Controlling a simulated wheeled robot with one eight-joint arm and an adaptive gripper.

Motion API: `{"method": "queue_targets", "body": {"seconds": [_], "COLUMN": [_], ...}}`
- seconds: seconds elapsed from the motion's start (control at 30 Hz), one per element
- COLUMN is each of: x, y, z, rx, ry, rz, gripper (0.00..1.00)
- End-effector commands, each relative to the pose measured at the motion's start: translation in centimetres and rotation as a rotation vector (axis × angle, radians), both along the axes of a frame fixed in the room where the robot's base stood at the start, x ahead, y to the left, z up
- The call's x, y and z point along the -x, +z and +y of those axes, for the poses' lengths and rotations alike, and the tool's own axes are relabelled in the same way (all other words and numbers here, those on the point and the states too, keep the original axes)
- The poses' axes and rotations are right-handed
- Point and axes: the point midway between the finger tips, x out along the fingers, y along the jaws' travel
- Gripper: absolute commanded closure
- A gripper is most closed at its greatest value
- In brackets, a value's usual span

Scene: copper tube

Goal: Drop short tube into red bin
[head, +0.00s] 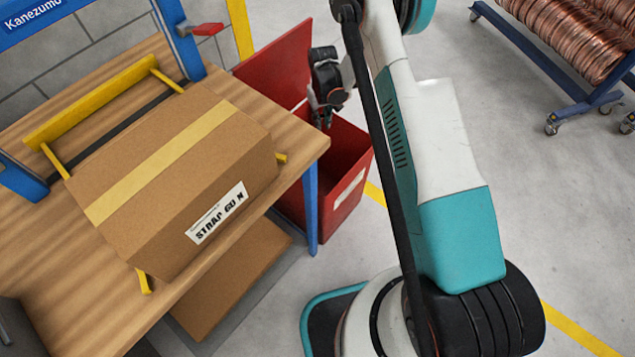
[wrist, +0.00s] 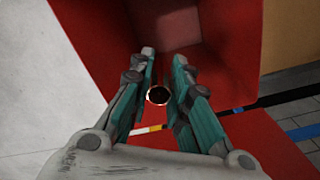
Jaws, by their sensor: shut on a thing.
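The short tube (wrist: 158,95) shows end-on in the wrist view, as a dark round opening with a thin pale rim between my fingers. My gripper (wrist: 160,88) is shut on it. In the head view my gripper (head: 324,118) points down at the open top of the red bin (head: 349,192); the tube cannot be made out there. The bin stands on the floor beyond the table's right end, its red lid (head: 278,68) raised. In the wrist view the red bin (wrist: 205,25) lies beyond and below the fingertips.
A wooden table (head: 305,140) carries a taped cardboard box (head: 165,170) inside a yellow frame (head: 90,105), close to the bin's left. Another cardboard sheet or box (head: 230,280) is under the table. A blue cart (head: 550,65) with copper coils stands far right. Open floor lies between.

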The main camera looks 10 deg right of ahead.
Motion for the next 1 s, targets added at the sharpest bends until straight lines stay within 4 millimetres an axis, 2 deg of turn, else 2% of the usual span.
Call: {"method": "queue_targets", "body": {"seconds": [0.33, 0.7, 0.73, 0.8, 0.83, 1.0], "x": [0.0, 0.0, 0.0, 0.0, 0.0, 0.0], "y": [-4.0, -4.6, -4.6, -4.6, -4.6, -4.6], "z": [0.0, 0.0, 0.0, 0.0, 0.0, 0.0], "rx": [0.000, 0.000, 0.000, 0.000, 0.000, 0.000], "ry": [0.000, 0.000, 0.000, 0.000, 0.000, 0.000], "rz": [0.000, 0.000, 0.000, 0.000, 0.000, 0.000], "gripper": [1.00, 1.00, 0.78, 0.62, 0.59, 0.59]}}
